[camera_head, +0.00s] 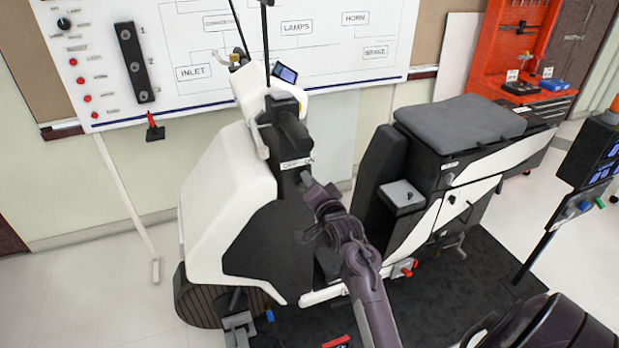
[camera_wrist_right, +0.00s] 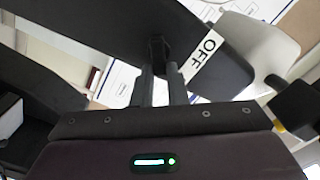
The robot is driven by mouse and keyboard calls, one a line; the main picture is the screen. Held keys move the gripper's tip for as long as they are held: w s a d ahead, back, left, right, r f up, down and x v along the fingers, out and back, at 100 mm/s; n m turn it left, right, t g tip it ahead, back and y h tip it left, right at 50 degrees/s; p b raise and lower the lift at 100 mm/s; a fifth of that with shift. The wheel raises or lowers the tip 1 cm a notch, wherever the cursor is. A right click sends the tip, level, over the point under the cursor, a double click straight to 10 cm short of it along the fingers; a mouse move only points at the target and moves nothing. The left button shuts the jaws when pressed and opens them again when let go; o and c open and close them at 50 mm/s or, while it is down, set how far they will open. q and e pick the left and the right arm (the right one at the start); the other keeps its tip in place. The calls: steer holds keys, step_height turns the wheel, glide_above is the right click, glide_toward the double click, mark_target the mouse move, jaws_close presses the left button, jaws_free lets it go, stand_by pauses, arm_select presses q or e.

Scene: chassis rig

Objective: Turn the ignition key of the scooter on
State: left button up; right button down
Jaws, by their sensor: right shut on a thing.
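The white and black scooter (camera_head: 228,185) stands side-on on a dark mat. My right arm reaches up to its black steering column, and my right gripper (camera_head: 305,180) is at the column just below a small white label. In the right wrist view the right gripper (camera_wrist_right: 160,75) has its two dark fingers close together, shut on the small dark ignition key (camera_wrist_right: 157,50) at the black panel. The fingers hide most of the key. A white label (camera_wrist_right: 203,55) reading OFF lies beside the fingertips. My left gripper is not in view.
A whiteboard (camera_head: 190,70) with a wiring diagram hangs behind the scooter. The grey seat (camera_head: 460,122) is right of the column. A red tool rack (camera_head: 510,45) stands at the back right, and a stand with screens (camera_head: 592,160) at the right edge.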

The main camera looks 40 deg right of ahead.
steer(key=shift+m, duration=0.6)
steer(key=c, duration=1.4)
jaws_free()
steer(key=shift+c, duration=0.2)
steer(key=p+v, duration=0.4)
steer(key=v, duration=0.3)
steer(key=shift+s+p, duration=0.4)
